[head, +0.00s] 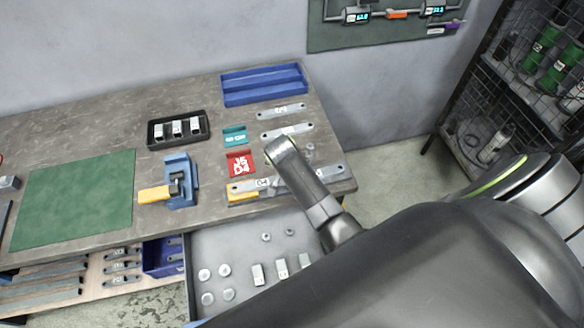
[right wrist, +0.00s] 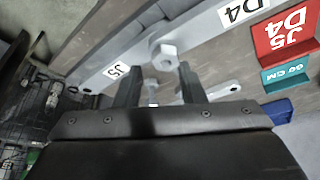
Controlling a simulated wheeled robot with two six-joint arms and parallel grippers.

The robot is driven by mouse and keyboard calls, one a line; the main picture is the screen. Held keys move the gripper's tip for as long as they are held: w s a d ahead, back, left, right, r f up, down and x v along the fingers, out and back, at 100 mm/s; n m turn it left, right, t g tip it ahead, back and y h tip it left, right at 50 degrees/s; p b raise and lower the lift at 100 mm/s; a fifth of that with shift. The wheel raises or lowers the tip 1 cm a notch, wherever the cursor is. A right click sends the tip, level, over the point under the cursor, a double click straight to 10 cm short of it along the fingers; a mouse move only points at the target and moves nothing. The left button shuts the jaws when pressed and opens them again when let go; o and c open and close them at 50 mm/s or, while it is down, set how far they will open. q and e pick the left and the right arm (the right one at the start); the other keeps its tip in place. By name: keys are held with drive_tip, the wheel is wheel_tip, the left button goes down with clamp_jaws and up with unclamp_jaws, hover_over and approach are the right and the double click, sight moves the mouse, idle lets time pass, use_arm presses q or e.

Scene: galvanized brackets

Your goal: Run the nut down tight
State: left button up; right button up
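A grey hex nut (right wrist: 165,57) sits on the joint where a strip labelled D4 (right wrist: 215,25) meets a strip labelled J5 (right wrist: 110,75). In the head view the D4 strip (head: 243,186) lies near the table's front right edge, and my right arm hides the nut. My right gripper (right wrist: 158,76) is open, with its two dark fingers apart and the nut just beyond and between their tips. Nothing is seen held in it. I cannot tell whether the fingers touch the nut. My left gripper is not in view.
A red J5 D4 card (head: 241,163) and a teal card (head: 235,135) stand behind the strip. A blue clamp fixture (head: 181,182), black tray (head: 178,129), blue bin (head: 264,84) and green mat (head: 72,198) are on the table. An open drawer (head: 215,245) holds small parts.

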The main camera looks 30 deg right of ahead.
drive_tip(key=n+y, duration=0.1)
drive_tip(key=n, duration=0.2)
drive_tip(key=shift+n+t, duration=0.3)
drive_tip(key=shift+t, duration=0.1)
drive_tip(key=shift+n+t+y, duration=0.3)
drive_tip(key=shift+n+y, duration=0.5)
drive_tip(key=shift+n, duration=1.2)
drive_tip(key=shift+n+y, duration=0.7)
drive_tip(key=shift+n, duration=1.3)
drive_tip(key=shift+d+n+y, duration=0.1)
drive_tip(key=shift+n+y, duration=0.5)
drive_tip(key=shift+n, duration=1.1)
drive_tip(key=n+g+y, duration=0.1)
drive_tip(key=n, duration=0.3)
drive_tip(key=shift+g, duration=0.3)
drive_tip(key=shift+n+g+y+b, duration=0.6)
drive_tip(key=shift+n+b, duration=0.25)
drive_tip(key=shift+n, duration=1.25)
clamp_jaws()
